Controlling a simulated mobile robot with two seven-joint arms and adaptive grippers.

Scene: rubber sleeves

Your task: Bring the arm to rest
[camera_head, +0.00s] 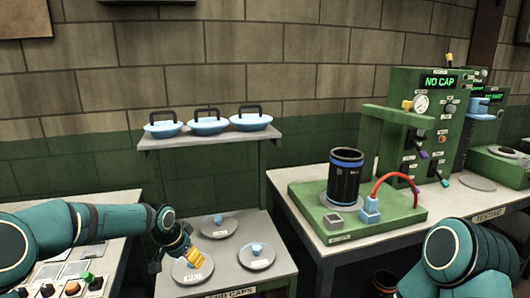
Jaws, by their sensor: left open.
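My left arm (105,220) is teal and reaches in from the left edge at a low height. My left gripper (182,255) hangs at its end, open, with a yellow part showing. It appears in front of or over a round grey disc (192,270) with a label, at the near left of a grey stand. I see nothing held in it. The exact gap between the gripper and the disc cannot be told. My right arm (465,255) shows as teal links at the lower right; its gripper is out of view.
Two more discs (219,226) (257,256) with blue knobs lie on the stand. A button panel (70,285) is below my left arm. A black canister (345,178) and a red hose (392,178) sit on a green base. A machine (425,125) reads "NO CAP". Blue dishes (208,126) fill a shelf.

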